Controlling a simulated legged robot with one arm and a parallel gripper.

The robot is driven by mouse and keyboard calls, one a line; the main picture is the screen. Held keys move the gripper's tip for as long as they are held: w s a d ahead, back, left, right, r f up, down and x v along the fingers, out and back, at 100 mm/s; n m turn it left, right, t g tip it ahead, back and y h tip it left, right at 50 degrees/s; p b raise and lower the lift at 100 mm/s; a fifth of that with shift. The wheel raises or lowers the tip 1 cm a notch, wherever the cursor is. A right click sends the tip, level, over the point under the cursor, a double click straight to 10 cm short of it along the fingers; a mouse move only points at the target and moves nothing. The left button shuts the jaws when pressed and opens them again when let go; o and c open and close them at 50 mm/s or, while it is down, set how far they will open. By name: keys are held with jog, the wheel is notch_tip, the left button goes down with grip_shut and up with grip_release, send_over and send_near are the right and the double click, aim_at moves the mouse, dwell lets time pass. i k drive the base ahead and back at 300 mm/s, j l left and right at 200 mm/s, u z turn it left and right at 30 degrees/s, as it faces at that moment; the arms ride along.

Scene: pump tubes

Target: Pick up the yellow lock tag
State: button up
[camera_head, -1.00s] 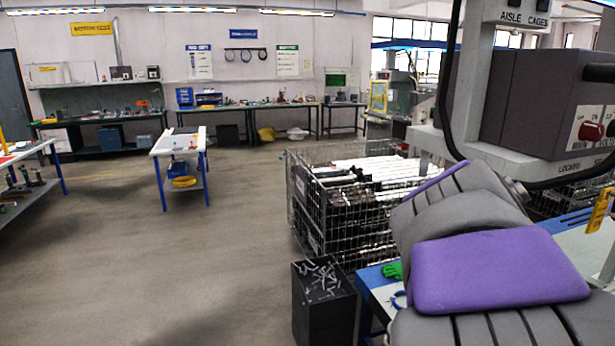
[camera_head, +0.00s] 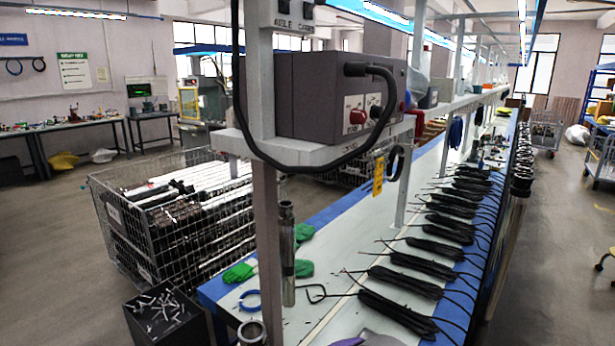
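The yellow lock tag (camera_head: 378,178) hangs upright below the grey control box (camera_head: 325,95), near the middle of the view. It is small, with dark markings too small to read. A dark curved loop (camera_head: 396,163) is just to its right; I cannot tell whether the two are joined. The box has a red knob (camera_head: 355,115) on its front and a thick black cable curving below it. My gripper is not in view. Only a small grey and purple part, likely of my own body, shows at the bottom edge.
A long blue-edged bench (camera_head: 330,255) runs away to the right with several black cable bundles (camera_head: 395,283). A post and a hanging metal cylinder (camera_head: 287,255) stand before it. Green gloves (camera_head: 240,272), a wire cage (camera_head: 130,240) and a black bin (camera_head: 165,325) are left.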

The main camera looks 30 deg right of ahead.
aim_at(379, 172)
jog(key=i+l+z, duration=0.1)
jog(key=z, duration=1.15)
